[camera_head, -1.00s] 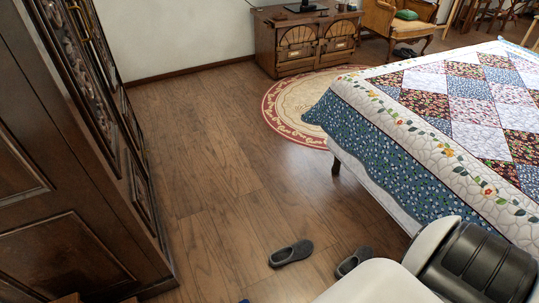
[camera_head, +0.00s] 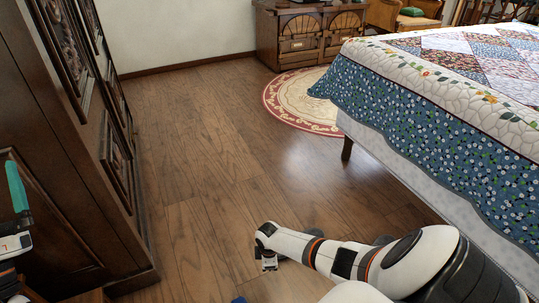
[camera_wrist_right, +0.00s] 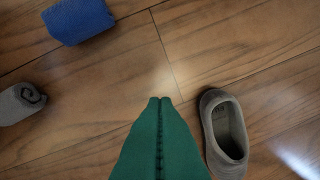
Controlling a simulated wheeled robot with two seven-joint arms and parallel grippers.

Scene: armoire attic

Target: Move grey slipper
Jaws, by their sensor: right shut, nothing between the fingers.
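A grey slipper (camera_wrist_right: 226,135) lies on the wooden floor in the right wrist view, its opening facing up. My right gripper (camera_wrist_right: 160,101) has its green fingers together and empty, to the left of the slipper and apart from it. In the head view my right arm reaches low over the floor and largely hides two grey slippers. A bit of one (camera_head: 312,232) shows behind the forearm, and a bit of the other (camera_head: 383,240) shows farther right. Part of my left gripper (camera_head: 16,187) shows at the left edge; its opening is unclear.
The dark armoire (camera_head: 75,150) stands at left and the quilted bed (camera_head: 430,120) at right. Open floor (camera_head: 200,130) and a round rug (camera_head: 300,100) lie between.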

